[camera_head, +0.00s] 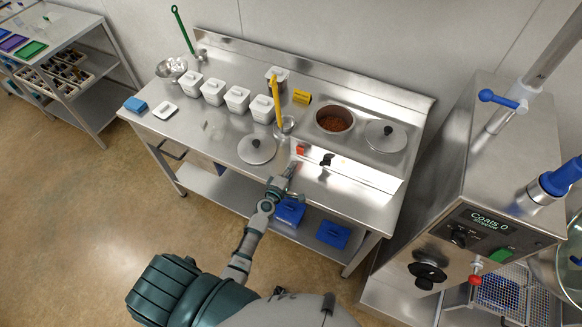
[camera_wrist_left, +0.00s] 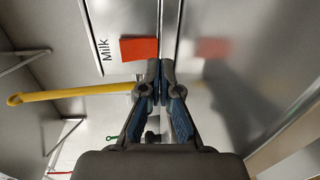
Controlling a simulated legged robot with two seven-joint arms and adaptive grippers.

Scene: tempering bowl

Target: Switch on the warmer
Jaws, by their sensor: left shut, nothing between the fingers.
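The warmer is built into the steel bench, with a pot of reddish-brown contents (camera_head: 334,121) in its top. Its front panel carries a small orange-red switch (camera_head: 300,149) and a black knob (camera_head: 326,159). In the left wrist view the switch (camera_wrist_left: 139,48) sits beside a label reading "Milk". My left gripper (camera_head: 292,168) is shut and empty at the bench's front edge, just below the switch in the head view. In the left wrist view its closed fingertips (camera_wrist_left: 160,68) are close to the switch's lower right; contact cannot be told. My right gripper is not in view.
A lid (camera_head: 257,149) lies left of the switch and another lid (camera_head: 386,136) right of the pot. A yellow-handled tool (camera_head: 276,100) stands in a container behind. Several white tubs line the bench's left half. A steel machine (camera_head: 475,180) stands at the right.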

